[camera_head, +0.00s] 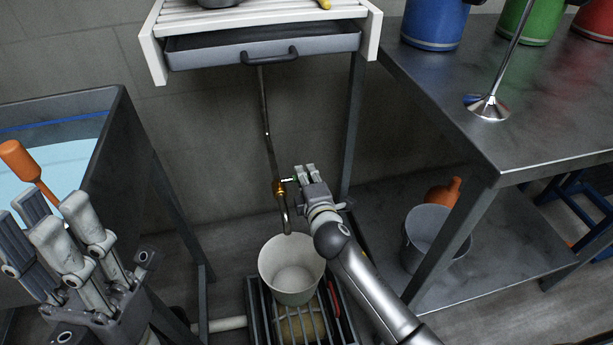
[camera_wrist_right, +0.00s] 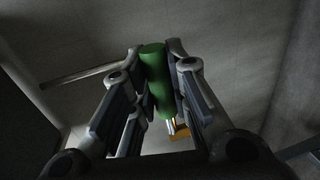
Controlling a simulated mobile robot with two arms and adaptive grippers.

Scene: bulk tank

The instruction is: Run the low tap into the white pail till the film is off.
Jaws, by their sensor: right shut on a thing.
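The low tap (camera_head: 279,188) is a brass valve on a thin pipe, with a bent spout (camera_head: 287,222) above the white pail (camera_head: 290,285). The pail stands upright on a grated stand, and its pale inside looks empty. No stream shows from the spout. My right gripper (camera_head: 306,170) is shut on the tap's green handle (camera_wrist_right: 155,80), which stands between its fingers in the right wrist view (camera_wrist_right: 160,55). In the head view the gripper mostly hides the handle. My left gripper (camera_head: 62,232) is open and empty at the left front.
A steel table (camera_head: 500,165) stands at right, with a grey bucket (camera_head: 415,255) underneath. A drawer (camera_head: 210,55) hangs above the tap. The grated stand (camera_head: 258,320) has barred sides.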

